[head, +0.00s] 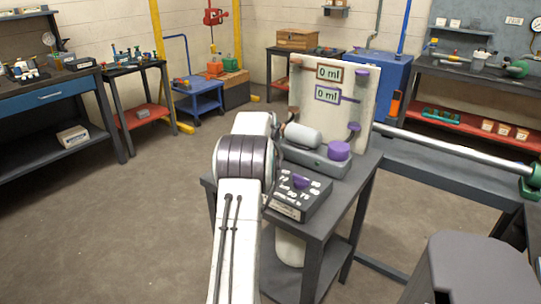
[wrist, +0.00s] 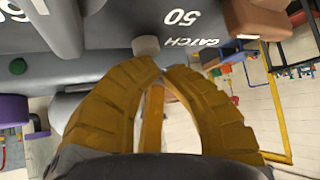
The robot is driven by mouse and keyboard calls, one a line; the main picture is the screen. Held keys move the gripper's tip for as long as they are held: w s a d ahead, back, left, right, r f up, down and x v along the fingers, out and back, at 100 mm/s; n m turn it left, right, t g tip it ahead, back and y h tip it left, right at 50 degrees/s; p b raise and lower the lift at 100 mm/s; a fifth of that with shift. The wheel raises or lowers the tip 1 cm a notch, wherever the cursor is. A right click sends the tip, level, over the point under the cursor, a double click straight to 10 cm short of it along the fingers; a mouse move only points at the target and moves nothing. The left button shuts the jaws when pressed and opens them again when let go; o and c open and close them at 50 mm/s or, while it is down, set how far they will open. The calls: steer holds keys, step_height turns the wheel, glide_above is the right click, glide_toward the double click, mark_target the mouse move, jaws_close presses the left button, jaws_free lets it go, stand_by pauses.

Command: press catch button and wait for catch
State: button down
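In the wrist view, upside down, the box face (wrist: 110,30) shows the words CATCH and 50. A small pale grey button (wrist: 146,46) stands beside the CATCH label. My gripper (wrist: 161,68) has its two yellow fingers closed, tips together, right at this button. I cannot tell whether they touch or press it. In the head view my arm hides my gripper and the catch button.
Behind the box, a pale panel (head: 347,117) carries two displays reading 0 ml, with a grey cylinder (head: 303,136) and a purple cap (head: 339,150) in front. The small table (head: 325,228) has little free top. A metal rail (head: 455,146) runs right. Open floor (head: 150,215) lies left.

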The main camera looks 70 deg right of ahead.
steer(key=shift+f, duration=0.35)
steer(key=shift+r, duration=0.15)
steer(key=shift+r+p, duration=0.5)
steer(key=shift+r, duration=0.2)
steer(key=shift+r, duration=0.15)
steer(key=shift+r+p, duration=2.45)
steer(key=shift+r, duration=0.4)
